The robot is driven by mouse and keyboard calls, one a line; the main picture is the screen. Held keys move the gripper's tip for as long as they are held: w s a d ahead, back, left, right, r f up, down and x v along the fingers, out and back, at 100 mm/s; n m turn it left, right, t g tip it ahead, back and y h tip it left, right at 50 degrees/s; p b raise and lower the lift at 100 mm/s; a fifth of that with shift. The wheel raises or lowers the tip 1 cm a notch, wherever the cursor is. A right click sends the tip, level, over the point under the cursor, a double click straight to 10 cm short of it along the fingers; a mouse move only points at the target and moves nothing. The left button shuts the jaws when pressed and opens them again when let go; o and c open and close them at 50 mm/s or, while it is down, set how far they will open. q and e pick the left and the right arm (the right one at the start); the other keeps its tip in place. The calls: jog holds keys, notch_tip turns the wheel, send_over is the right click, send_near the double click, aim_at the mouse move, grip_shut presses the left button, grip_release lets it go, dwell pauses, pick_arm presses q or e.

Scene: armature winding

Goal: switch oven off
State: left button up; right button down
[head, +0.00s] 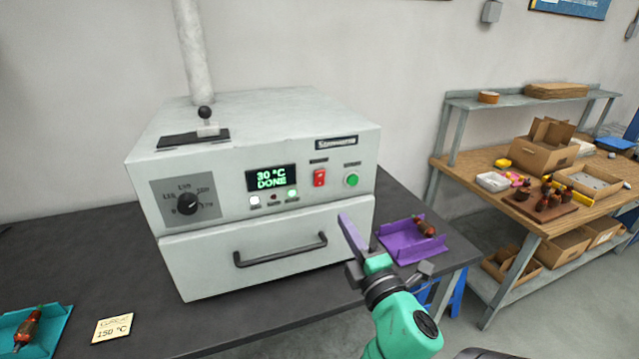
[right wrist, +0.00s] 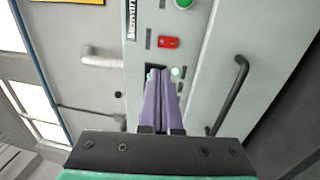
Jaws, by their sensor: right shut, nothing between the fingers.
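The oven (head: 262,215) is a pale grey box on the dark table, with its front drawer shut. Its display (head: 271,177) reads "30 °C DONE". A red rocker switch (head: 319,178) sits right of the display, with a green button (head: 352,180) beside it. A dial (head: 188,203) is on the left of the panel. My right gripper (head: 345,222) is shut and empty, in front of the oven's right side and apart from the switch. In the right wrist view its purple fingers (right wrist: 160,105) are together and partly cover the display; the red switch (right wrist: 169,42) shows beyond them. My left gripper is not in view.
A purple tray (head: 428,250) with a small armature stands right of the oven. A teal tray (head: 55,318) and a "150 °C" card (head: 113,327) lie at the front left. A workbench (head: 500,189) with boxes stands at the right. The oven's drawer handle (head: 281,250) sticks out.

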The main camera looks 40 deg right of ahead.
jog(key=b, duration=0.5)
send_near(318, 176)
jog(key=p+x, duration=0.1)
jog(key=x, duration=0.2)
jog(key=p+x, duration=0.2)
jog(key=x, duration=0.1)
jog(key=shift+r, duration=0.2)
jog(key=shift+w+d+f, duration=0.15)
jog(key=shift+w, duration=0.25)
